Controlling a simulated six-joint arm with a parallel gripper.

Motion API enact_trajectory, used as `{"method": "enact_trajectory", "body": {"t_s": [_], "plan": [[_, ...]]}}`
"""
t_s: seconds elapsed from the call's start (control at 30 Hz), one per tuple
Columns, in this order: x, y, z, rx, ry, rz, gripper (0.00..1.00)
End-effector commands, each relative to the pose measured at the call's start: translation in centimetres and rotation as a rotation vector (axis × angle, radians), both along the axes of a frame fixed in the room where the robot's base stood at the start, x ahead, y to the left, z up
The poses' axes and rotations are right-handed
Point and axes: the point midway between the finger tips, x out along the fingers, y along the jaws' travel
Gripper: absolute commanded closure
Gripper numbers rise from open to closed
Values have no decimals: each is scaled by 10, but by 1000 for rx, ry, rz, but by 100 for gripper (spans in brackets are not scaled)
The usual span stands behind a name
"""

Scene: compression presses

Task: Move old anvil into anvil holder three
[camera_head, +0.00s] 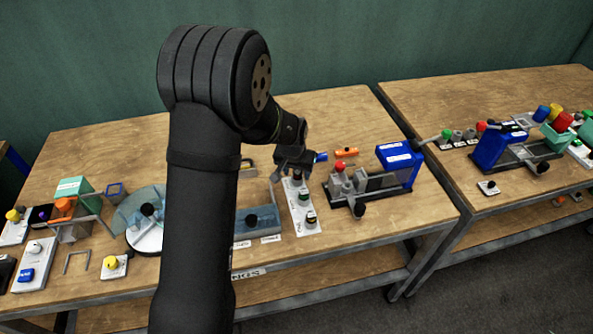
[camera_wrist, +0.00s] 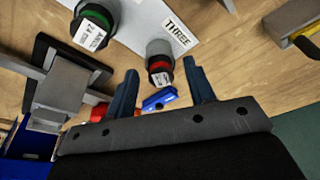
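My gripper (camera_head: 294,172) points down over the far end of the white anvil holder board (camera_head: 302,218). In the wrist view its two fingers (camera_wrist: 160,68) are apart. An anvil with a grey body, red ring and white label (camera_wrist: 159,62) shows between the fingertips, beside the board's "THREE" label (camera_wrist: 178,34). I cannot tell if the fingers touch it. A second anvil with a green ring and a label (camera_wrist: 93,28) stands on the board to the left. Which anvil is the old one is not clear.
An orange item (camera_head: 346,152) and a blue item (camera_head: 321,157) lie behind. More fixtures fill the table's left side; another press (camera_head: 493,148) stands on the right table.

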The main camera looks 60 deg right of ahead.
Motion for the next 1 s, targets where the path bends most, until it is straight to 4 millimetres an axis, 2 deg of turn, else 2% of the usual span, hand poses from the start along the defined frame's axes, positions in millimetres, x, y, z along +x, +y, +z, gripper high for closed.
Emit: {"method": "enact_trajectory", "body": {"t_s": [0.13, 0.27, 0.37, 0.8, 1.0], "plan": [[0, 1, 2, 0, 0, 0, 51], [-1, 3, 14, -1, 0, 0, 51], [-2, 7, 30, -2, -1, 0, 51], [-8, 30, 121, -4, -1, 1, 51], [-10, 37, 154, -3, -1, 1, 51]]}}
